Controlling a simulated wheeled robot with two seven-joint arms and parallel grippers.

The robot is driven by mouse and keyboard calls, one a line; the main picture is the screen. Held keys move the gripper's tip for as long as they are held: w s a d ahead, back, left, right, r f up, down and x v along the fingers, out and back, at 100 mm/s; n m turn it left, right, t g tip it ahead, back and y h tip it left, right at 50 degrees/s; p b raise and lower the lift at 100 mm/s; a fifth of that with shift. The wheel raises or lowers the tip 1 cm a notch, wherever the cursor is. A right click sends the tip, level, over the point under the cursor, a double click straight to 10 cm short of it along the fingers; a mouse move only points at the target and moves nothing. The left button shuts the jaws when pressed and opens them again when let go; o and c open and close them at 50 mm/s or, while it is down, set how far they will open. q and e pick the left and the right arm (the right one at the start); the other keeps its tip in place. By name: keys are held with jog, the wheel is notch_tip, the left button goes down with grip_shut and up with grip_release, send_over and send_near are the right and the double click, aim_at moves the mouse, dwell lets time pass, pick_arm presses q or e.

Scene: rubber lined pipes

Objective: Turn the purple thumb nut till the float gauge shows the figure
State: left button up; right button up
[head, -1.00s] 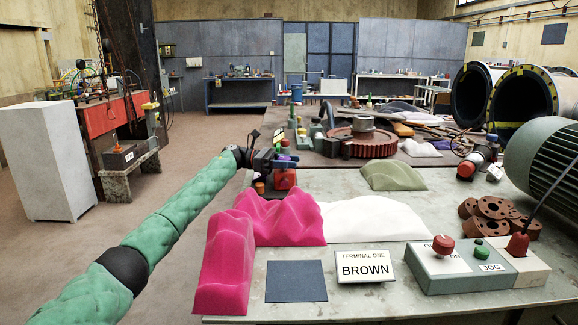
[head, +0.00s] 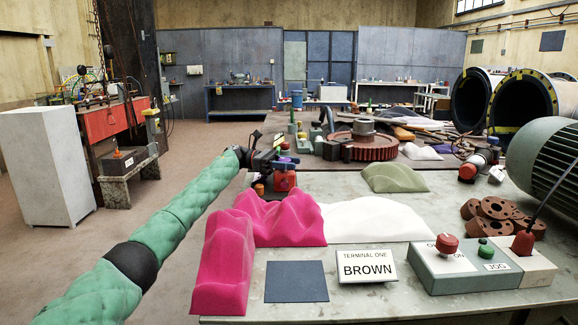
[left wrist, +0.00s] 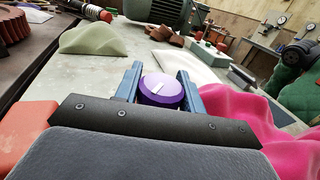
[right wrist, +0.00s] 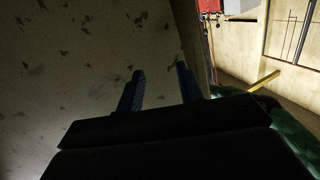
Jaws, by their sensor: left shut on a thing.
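The purple thumb nut (left wrist: 161,90) is a round knob with a white pointer mark on its face. It sits between the two blue fingers of my left gripper (left wrist: 159,78) in the left wrist view, and the gripper is shut on it. In the head view my left gripper (head: 283,160) is at the far left edge of the near table, just above a red block (head: 285,181); the nut is small and partly hidden there. I cannot make out the float gauge or its figure. My right gripper (right wrist: 159,85) is open and empty in a dark right wrist view.
Magenta humps (head: 222,262) and a white hump (head: 375,220) lie in front of the left gripper. A sign reading "TERMINAL ONE BROWN" (head: 365,267), a dark blue square (head: 296,282) and a control box (head: 465,268) are at the near edge. A green hump (head: 393,178) stands behind.

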jog(key=shift+w+r, duration=0.1)
jog(key=shift+r, duration=0.4)
pick_arm(q)
jog(key=o, duration=1)
jog(key=shift+c, duration=0.2)
jog(key=v, duration=0.7)
jog(key=shift+w, duration=0.1)
jog(key=shift+w+a, duration=0.1)
jog(key=shift+a, duration=0.3)
pick_arm(e)
jog(key=r, duration=0.1)
jog(key=r+t, duration=0.1)
jog(key=r, duration=0.1)
jog(key=shift+w+r, duration=0.15)
jog(key=shift+w, duration=0.25)
